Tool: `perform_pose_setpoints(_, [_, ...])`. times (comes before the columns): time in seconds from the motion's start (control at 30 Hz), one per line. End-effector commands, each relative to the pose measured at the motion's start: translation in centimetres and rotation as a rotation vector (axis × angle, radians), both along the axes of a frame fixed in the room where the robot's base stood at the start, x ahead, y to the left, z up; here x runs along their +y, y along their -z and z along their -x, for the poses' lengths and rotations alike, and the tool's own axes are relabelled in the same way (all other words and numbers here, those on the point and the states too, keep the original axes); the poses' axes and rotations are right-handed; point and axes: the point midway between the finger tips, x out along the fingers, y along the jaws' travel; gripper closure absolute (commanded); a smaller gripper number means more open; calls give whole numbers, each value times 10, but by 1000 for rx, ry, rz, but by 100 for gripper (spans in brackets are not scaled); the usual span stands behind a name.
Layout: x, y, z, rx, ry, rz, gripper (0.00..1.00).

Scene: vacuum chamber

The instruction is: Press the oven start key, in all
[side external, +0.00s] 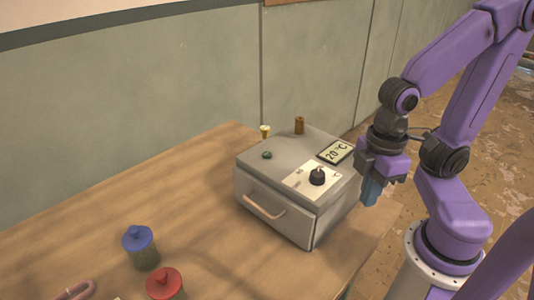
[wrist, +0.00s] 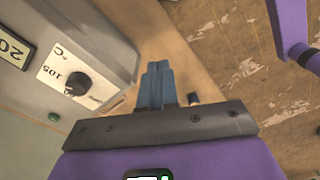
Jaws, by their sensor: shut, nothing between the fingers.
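The oven (side external: 275,222) is a grey box with a front handle, standing on the wooden table. A small dark green key (side external: 267,155) sits on the left of its top; it also shows in the wrist view (wrist: 54,117). A black dial (side external: 317,176) sits on a white scale plate on the top, and a display (side external: 335,152) behind it reads 20 °C. My gripper (side external: 370,192) points down just right of the oven, apart from the key. In the wrist view its blue fingers (wrist: 157,72) are together and empty, beyond the oven's edge.
A blue-lidded jar (side external: 138,245), a red-lidded jar (side external: 165,283) and a pink ring-shaped thing (side external: 75,291) are at the front left. The table left of the oven is clear. A green-grey wall stands behind.

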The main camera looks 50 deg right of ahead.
Motion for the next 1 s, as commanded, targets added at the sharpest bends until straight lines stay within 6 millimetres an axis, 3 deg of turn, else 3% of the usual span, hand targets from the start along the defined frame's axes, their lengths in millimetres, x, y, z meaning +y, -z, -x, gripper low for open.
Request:
perform_pose_setpoints(0.23, [20,-3,-21,87,344,-100,100])
perform_pose_setpoints(0.47, [42,-12,-65,200,833,-253,100])
perform_pose_setpoints(0.77, [47,-28,-148,336,1473,-473,100])
perform_pose_setpoints(1.0, [20,-42,-223,443,1974,-678,100])
